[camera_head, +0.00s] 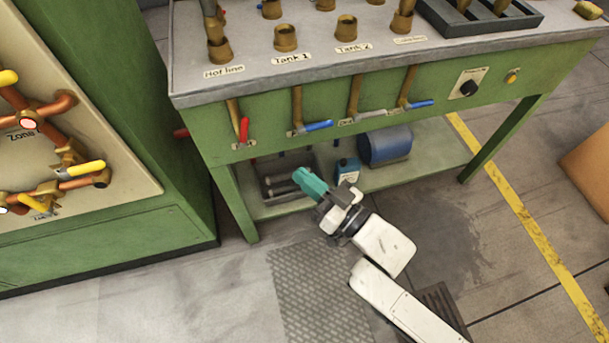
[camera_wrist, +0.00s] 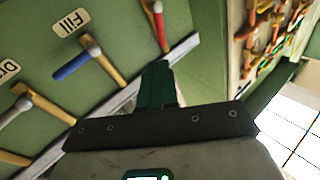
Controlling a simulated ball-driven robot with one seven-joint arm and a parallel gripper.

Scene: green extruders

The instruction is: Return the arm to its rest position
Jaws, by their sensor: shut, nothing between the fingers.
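My gripper (camera_head: 302,176) shows teal fingers at the end of my white arm, in the middle of the head view. The fingers are closed together with nothing visible between them. They sit in front of the green bench, below its valve handles and near the lower shelf. In the wrist view my gripper (camera_wrist: 155,72) points up toward the bench front. The red valve handle (camera_head: 244,130) is above and left of it in the head view. The blue valve handle (camera_head: 318,126) is above it. I cannot tell the exact gap between the fingers and the bench.
The green bench (camera_head: 300,99) stands ahead, with a blue cylinder (camera_head: 389,145) and a dark tray (camera_head: 280,186) on its lower shelf. A green cabinet (camera_head: 100,245) with copper pipes stands at the left. The floor (camera_head: 190,300) in front is clear around a metal plate.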

